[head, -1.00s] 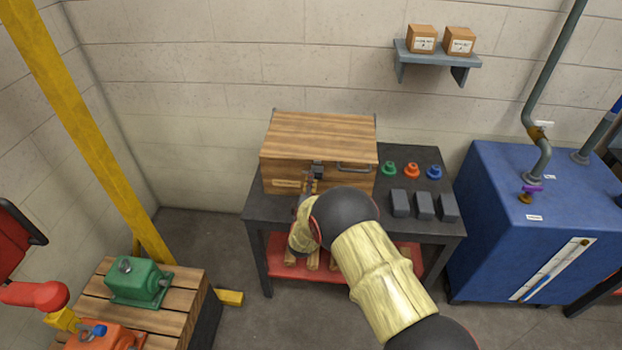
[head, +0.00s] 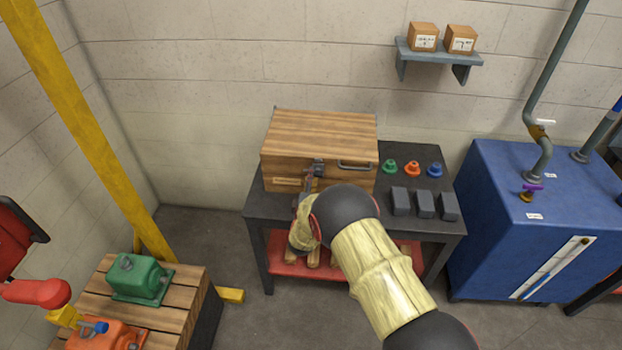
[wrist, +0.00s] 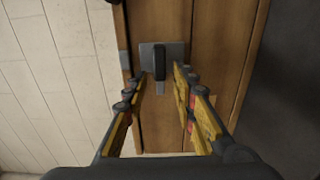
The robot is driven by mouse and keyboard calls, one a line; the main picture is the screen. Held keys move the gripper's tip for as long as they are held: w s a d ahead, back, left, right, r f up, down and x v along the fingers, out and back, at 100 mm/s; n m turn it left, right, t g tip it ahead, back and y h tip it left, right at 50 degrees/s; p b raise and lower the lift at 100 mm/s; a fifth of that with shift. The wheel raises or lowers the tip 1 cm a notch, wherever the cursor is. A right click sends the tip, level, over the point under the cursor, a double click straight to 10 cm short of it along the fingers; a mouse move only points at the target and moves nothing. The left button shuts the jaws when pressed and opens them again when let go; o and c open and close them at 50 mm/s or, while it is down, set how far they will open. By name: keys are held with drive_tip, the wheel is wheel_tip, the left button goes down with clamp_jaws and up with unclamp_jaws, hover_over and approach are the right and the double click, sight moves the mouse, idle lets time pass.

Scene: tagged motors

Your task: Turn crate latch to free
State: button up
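The closed wooden crate (head: 290,150) stands on the dark workbench against the wall. Its latch (head: 318,167) is on the front face, a grey plate with a dark upright handle; it also shows in the wrist view (wrist: 159,62). My gripper (head: 311,184) is at the crate's front, just below the latch, and partly hidden by my wrist in the head view. In the wrist view my gripper (wrist: 157,84) is open, its fingertips apart on the left and right of the latch's line. The handle appears between or just beyond the tips; I cannot tell if they touch.
A metal handle (head: 355,165) is on the crate front, right of the latch. Green, red and blue knobs (head: 412,169) and several grey blocks (head: 425,204) occupy the bench's right side. A blue cabinet (head: 500,230) stands to the right. Motors (head: 140,278) sit on a pallet at lower left.

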drive_tip(key=shift+s, duration=0.1)
drive_tip(key=s, duration=1.1)
drive_tip(key=shift+s+a, duration=0.2)
drive_tip(key=shift+s, duration=0.2)
